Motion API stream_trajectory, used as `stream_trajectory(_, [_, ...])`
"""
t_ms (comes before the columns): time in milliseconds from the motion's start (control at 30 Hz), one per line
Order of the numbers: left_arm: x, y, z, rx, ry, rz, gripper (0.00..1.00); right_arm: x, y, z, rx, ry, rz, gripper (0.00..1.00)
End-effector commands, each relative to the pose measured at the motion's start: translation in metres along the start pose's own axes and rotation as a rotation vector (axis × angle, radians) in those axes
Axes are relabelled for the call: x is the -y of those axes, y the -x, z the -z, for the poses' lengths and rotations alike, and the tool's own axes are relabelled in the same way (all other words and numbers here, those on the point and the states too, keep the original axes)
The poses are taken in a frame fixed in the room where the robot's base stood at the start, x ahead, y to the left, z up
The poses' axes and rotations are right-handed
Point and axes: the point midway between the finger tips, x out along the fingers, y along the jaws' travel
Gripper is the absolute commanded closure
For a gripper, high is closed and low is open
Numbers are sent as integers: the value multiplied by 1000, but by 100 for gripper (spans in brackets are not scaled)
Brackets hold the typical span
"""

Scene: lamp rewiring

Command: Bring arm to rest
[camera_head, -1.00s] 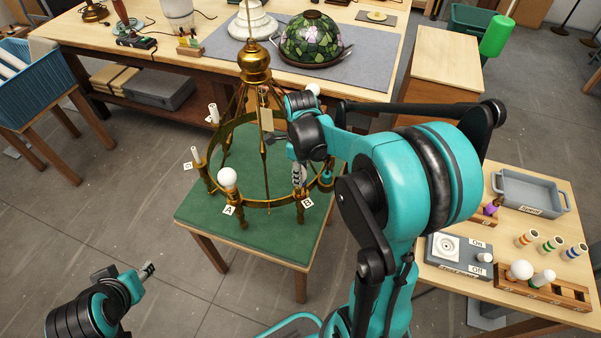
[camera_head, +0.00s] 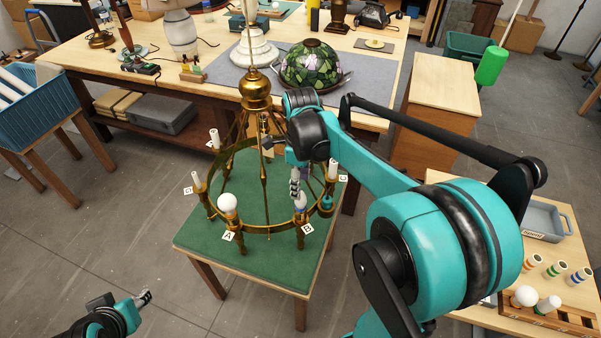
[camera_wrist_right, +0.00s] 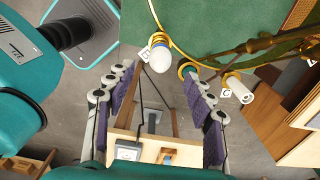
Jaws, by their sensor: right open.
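The brass chandelier (camera_head: 258,100) stands on a green-topped table (camera_head: 200,240). My right gripper (camera_head: 296,188) is open and empty, over the ring near label B (camera_head: 307,228). A bulb (camera_head: 300,203) sits at B just below its fingers; in the right wrist view the bulb (camera_wrist_right: 159,58) shows beyond the open fingers (camera_wrist_right: 158,85), and whether they touch is unclear. Another bulb (camera_head: 228,203) sits at label A (camera_head: 229,236). A white candle sleeve (camera_head: 334,168) stands at C, also in the wrist view (camera_wrist_right: 240,92). My left gripper (camera_head: 143,298) is low at left; its jaws are too small to judge.
A side table at right holds a grey tray (camera_head: 543,222), several coloured-band sleeves (camera_head: 555,268) and a wooden rack (camera_head: 570,318) with bulbs. A workbench behind carries a stained-glass shade (camera_head: 312,65). A blue basket (camera_head: 40,105) stands at left. Floor is clear at lower left.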

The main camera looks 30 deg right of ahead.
Motion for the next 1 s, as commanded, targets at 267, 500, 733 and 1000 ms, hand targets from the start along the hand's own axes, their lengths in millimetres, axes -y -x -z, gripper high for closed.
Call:
stream_trajectory(267, [0,0,0,0,0,0,60,0,39,0,0,0,0,46])
stream_trajectory(500, [0,0,0,0,0,0,60,-1,43,0,1,7,1,46])
stream_trajectory(733, [0,-8,-5,0,0,0,60,-31,36,0,44,383,89,46])
stream_trajectory(1000, [0,-22,-16,0,0,0,60,-96,8,6,30,1316,370,46])
